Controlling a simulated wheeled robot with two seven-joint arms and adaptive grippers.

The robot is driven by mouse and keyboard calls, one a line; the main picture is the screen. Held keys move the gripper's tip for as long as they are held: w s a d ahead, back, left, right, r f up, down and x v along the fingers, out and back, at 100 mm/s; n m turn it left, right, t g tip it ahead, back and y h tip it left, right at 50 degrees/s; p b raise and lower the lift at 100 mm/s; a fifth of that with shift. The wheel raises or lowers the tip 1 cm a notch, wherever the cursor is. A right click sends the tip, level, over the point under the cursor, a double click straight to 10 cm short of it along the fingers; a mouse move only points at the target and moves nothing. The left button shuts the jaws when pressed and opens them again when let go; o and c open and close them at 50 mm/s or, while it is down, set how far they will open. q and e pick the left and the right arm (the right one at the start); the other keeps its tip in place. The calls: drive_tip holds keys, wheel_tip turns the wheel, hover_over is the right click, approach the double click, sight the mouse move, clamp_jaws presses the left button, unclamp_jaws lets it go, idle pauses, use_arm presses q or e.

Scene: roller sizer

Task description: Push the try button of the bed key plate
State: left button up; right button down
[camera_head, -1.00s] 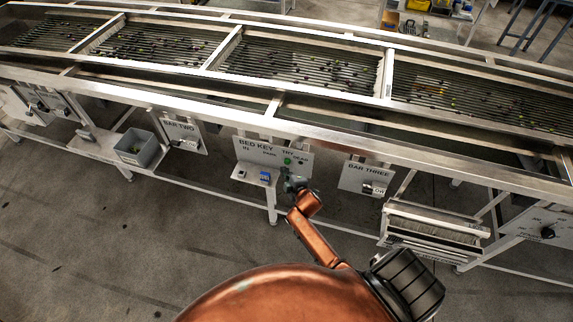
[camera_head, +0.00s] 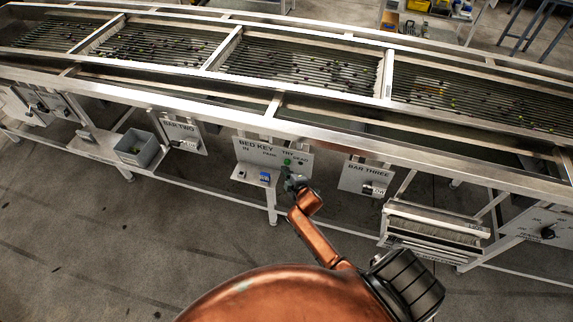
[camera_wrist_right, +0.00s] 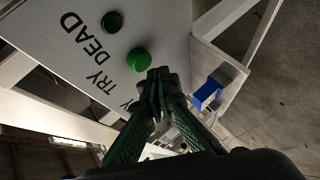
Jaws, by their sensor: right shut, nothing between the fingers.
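The bed key plate (camera_head: 250,152) is a pale panel lettered BED KEY, hung on the front of the machine. Its green try button (camera_head: 287,162) shows just above my right gripper (camera_head: 290,181). In the right wrist view the try button (camera_wrist_right: 139,60) is a bright green round cap beside the word TRY. There my right gripper (camera_wrist_right: 158,76) is shut and empty, with its fingertips close to the button's edge. I cannot tell whether they touch it. A darker button (camera_wrist_right: 112,22) sits by the word DEAD. My left gripper is not in view.
A blue block (camera_head: 265,177) sits on the small ledge below the plate; it also shows in the right wrist view (camera_wrist_right: 207,95). The bar three plate (camera_head: 355,177) is to the right and a grey bin (camera_head: 138,150) to the left. The floor in front is open.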

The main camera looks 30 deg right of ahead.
drive_tip(key=shift+w+d, duration=0.1)
idle(0.6)
drive_tip(key=shift+w+d, duration=0.2)
drive_tip(key=shift+w+d, duration=0.4)
drive_tip(key=shift+d, duration=0.05)
idle(0.9)
drive_tip(key=shift+s+a, duration=0.1)
idle(0.3)
drive_tip(key=shift+s+a+p, duration=0.35)
drive_tip(key=shift+s+a, duration=0.25)
drive_tip(key=shift+a, duration=0.05)
drive_tip(key=shift+s+a+p, duration=0.6)
drive_tip(key=shift+s+a, duration=1.05)
drive_tip(key=shift+a, duration=0.25)
